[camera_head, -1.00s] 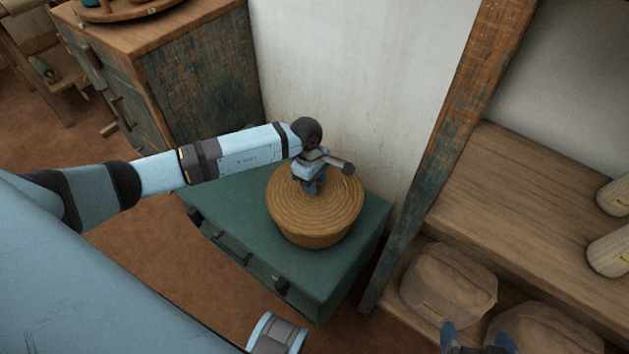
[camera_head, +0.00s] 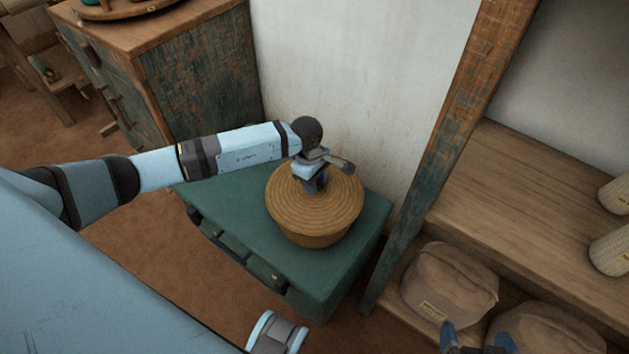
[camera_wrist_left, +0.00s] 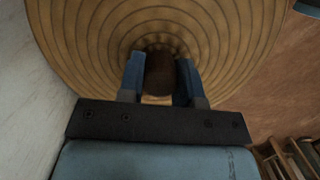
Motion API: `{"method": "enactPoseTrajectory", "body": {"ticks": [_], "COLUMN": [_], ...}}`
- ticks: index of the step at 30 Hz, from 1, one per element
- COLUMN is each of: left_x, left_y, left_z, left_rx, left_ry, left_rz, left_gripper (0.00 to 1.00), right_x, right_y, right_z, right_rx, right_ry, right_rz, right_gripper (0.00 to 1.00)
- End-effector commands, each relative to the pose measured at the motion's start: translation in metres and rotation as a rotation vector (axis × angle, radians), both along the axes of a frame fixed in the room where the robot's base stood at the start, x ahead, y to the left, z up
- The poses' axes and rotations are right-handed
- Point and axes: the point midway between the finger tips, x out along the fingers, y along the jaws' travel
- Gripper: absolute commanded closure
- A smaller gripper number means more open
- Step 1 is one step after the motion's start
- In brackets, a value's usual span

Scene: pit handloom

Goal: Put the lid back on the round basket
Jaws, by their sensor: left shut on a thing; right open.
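The round woven basket (camera_head: 312,236) stands on a green chest against the white wall. Its coiled lid (camera_head: 335,212) covers the top of the basket and looks level, with no clear gap at the near rim. My left gripper (camera_head: 314,186) points down at the lid's centre. In the left wrist view the lid (camera_wrist_left: 90,50) fills most of the picture, and the left gripper (camera_wrist_left: 161,78) is shut on the lid's dark brown knob (camera_wrist_left: 160,74). My right gripper (camera_head: 476,336) is open and empty at the bottom edge, in front of the low shelf.
The green chest (camera_head: 232,215) has free top to the left of the basket. A worn wooden post (camera_head: 440,130) and shelving (camera_head: 530,200) stand to the right, with cloth sacks (camera_head: 448,282) below. A wooden cabinet (camera_head: 195,75) stands behind left.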

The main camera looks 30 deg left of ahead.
Motion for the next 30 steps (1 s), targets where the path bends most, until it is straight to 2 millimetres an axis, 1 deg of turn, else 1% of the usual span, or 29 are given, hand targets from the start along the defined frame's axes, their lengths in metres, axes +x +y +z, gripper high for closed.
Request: {"method": "enactPoseTrajectory", "body": {"ticks": [9,10,13,14,19,20,21,23,30], "left_x": [-0.0001,-0.0001,-0.0001,-0.0001,-0.0002,-0.0004,-0.0004,-0.0004,-0.0004], "left_y": [-0.0002,-0.0002,-0.0002,-0.0002,-0.0001,-0.0001,-0.0001,-0.0001,-0.0001], "left_z": [0.0,0.0,0.0,0.0,-0.0002,-0.0004,-0.0005,-0.0005,-0.0003], "left_rx": [-0.001,-0.001,-0.001,-0.001,-0.001,-0.001,-0.001,-0.001,-0.001], "left_ry": [0.0,0.0,0.0,0.0,0.0,0.001,0.001,0.001,0.001], "left_rz": [0.0,0.0,0.0,0.0,0.0,0.0,0.0,0.0,0.0], "left_gripper": [0.94,0.66,0.43,0.38,0.38,0.36,0.27,0.13,0.13], "right_x": [0.0001,0.0,0.0,0.0,0.0001,0.0001,0.0001,0.0001,0.0001], "right_y": [0.0001,0.0002,0.0002,0.0002,0.0001,0.0001,0.0001,0.0001,0.0], "right_z": [0.0,0.0,0.0,0.0,0.0,0.0,0.0,0.0,0.0], "right_rx": [0.0,0.0,0.0,0.0,0.0,0.0,0.0,0.0,0.0], "right_ry": [0.0,0.0,0.0,0.0,0.0,0.0,0.0,0.0,0.0], "right_rz": [0.0,0.0,0.0,0.0,0.0,0.0,0.0,0.0,0.0], "right_gripper": [0.0,0.0,0.0,0.0,0.0,0.0,0.0,0.0,0.0]}}
